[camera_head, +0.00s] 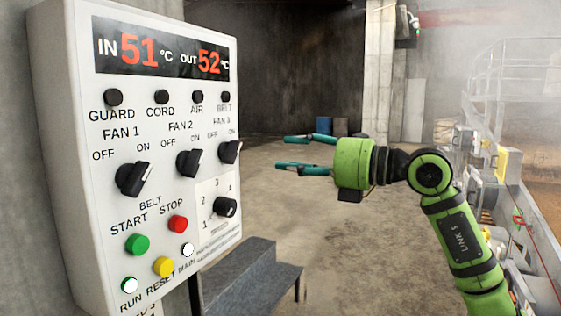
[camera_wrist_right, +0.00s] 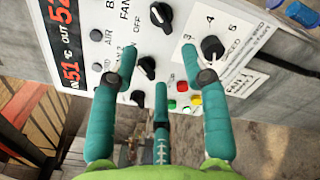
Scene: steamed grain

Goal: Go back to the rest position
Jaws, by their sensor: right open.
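The white control panel (camera_head: 72,150) stands at the left in the head view. Its display (camera_head: 160,55) reads IN 51 °C and OUT 52 °C. My right gripper (camera_head: 283,153) is open and empty, its teal fingers pointing left, apart from the panel and to its right. In the right wrist view the spread fingers (camera_wrist_right: 160,62) show with nothing between them, and the panel (camera_wrist_right: 255,35) lies beyond their tips. My left gripper is not in view.
The panel carries black fan switches (camera_head: 133,179), a numbered speed knob (camera_head: 225,207), a green start button (camera_head: 137,243) and a red stop button (camera_head: 178,223). A grey bench-like block (camera_head: 240,275) stands below. Concrete floor (camera_head: 340,240) is open ahead; a railing and machinery (camera_head: 500,160) line the right.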

